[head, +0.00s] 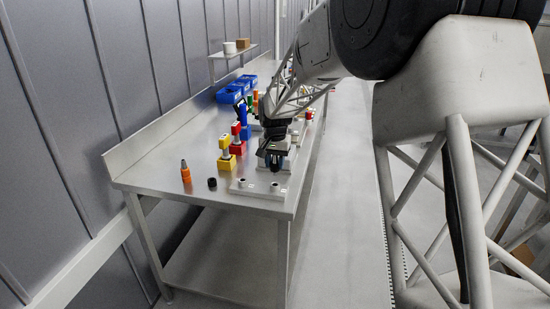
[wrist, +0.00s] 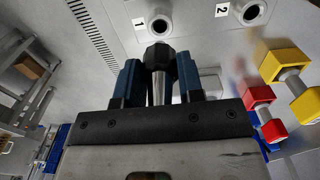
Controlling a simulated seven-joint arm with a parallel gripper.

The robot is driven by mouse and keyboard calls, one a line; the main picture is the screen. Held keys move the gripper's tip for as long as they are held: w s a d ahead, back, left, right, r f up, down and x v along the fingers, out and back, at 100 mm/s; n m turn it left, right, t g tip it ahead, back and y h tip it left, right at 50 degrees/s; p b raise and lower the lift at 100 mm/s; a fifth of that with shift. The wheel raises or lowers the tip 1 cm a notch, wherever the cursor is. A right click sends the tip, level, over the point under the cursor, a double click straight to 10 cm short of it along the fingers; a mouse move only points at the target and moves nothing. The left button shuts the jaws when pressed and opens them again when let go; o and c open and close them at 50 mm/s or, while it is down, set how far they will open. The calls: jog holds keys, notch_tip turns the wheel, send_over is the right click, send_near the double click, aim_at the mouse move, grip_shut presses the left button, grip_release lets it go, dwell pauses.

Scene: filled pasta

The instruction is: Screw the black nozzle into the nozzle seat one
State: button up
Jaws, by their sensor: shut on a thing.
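My gripper (wrist: 158,84) is shut on the black nozzle (wrist: 158,56), which sits between the blue fingers with a silver shaft behind its black faceted end. In the head view my gripper (head: 275,160) is above the near end of the bench, and the nozzle cannot be made out there. Nozzle seat one (wrist: 160,24), a round metal socket beside the label 1, is just beyond the nozzle in the wrist view. The nozzle appears apart from it; the exact height gap cannot be told. Seat two (wrist: 251,12) is to its right.
A pale plate (head: 256,192) carries the seats near the bench's front end. A yellow block stand (head: 227,163) and a red one (head: 237,147) are close by. An orange-bodied piece (head: 186,172) and a small black piece (head: 212,183) stand left. Blue bins (head: 229,95) are farther back.

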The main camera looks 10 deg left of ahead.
aim_at(275, 174)
jog(key=shift+f, duration=1.35)
jog(key=shift+f, duration=1.3)
dwell(2.4)
jog(key=o, duration=1.3)
jog(key=shift+r, duration=0.15)
jog(key=shift+r, duration=3.4)
